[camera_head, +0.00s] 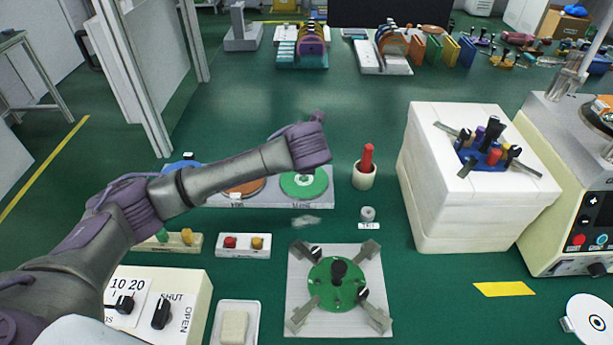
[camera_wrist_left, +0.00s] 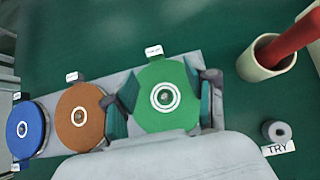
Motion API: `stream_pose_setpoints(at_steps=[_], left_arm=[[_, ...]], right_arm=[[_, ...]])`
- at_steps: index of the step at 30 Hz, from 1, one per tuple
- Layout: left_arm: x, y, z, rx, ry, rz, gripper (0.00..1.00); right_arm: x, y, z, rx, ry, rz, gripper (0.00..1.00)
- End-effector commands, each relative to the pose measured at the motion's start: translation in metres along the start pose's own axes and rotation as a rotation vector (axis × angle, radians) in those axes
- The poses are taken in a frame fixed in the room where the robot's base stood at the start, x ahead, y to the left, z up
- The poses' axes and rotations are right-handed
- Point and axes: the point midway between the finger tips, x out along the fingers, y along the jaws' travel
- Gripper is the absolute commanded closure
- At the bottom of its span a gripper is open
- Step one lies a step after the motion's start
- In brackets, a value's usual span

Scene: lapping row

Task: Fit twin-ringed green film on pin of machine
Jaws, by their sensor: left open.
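The green film (camera_wrist_left: 180,118) is a round disc with two white rings around its middle, lying on a pale rack in the left wrist view. It also shows in the head view (camera_head: 294,191), just beyond my left arm. My left gripper (camera_wrist_left: 163,106) is open, with one finger on either side of the green film; I cannot tell whether they touch it. In the head view the gripper's fingers are hidden. A machine (camera_head: 566,215) with a button panel stands at the right; I cannot make out its pin for certain. My right gripper is not in view.
An orange film (camera_wrist_left: 80,116) and a blue film (camera_wrist_left: 24,130) share the rack. A cup with a red tool (camera_head: 367,159) and a white block with a blue fixture (camera_head: 455,210) stand to the right. A grey plate with a green disc (camera_head: 325,285) lies in front.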

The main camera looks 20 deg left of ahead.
Motion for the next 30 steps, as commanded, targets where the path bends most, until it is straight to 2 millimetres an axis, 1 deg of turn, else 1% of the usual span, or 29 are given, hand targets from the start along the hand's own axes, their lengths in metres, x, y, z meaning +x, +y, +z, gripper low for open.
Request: stream_pose_setpoints(at_steps=[1,3,7,11,15,18,22,28,29,30], left_arm=[[0.010,0.001,-0.001,-0.001,0.002,0.003,0.44],[0.020,0.000,0.000,-0.001,0.001,0.002,0.44],[0.029,0.000,0.000,0.000,0.000,0.000,0.44],[0.039,0.002,0.000,-0.001,0.001,0.002,0.44],[0.061,0.008,0.002,-0.002,0.001,0.004,0.44],[0.074,0.007,0.002,-0.001,0.001,0.001,0.44],[0.082,0.007,0.002,0.000,0.000,0.000,0.44],[0.082,0.007,0.002,0.000,0.000,0.000,0.44],[0.082,0.007,0.002,0.000,0.000,0.000,0.47],[0.082,0.007,0.002,0.000,0.000,0.000,0.54]], right_arm=[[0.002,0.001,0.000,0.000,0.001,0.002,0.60],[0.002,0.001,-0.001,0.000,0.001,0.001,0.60],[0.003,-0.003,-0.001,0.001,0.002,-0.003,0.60],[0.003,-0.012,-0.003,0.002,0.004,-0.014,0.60],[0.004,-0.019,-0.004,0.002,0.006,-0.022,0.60],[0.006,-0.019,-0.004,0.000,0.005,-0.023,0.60],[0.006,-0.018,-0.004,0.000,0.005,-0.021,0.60],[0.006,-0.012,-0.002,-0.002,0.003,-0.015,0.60],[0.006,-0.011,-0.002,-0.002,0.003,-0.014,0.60],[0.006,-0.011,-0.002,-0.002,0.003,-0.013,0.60]])
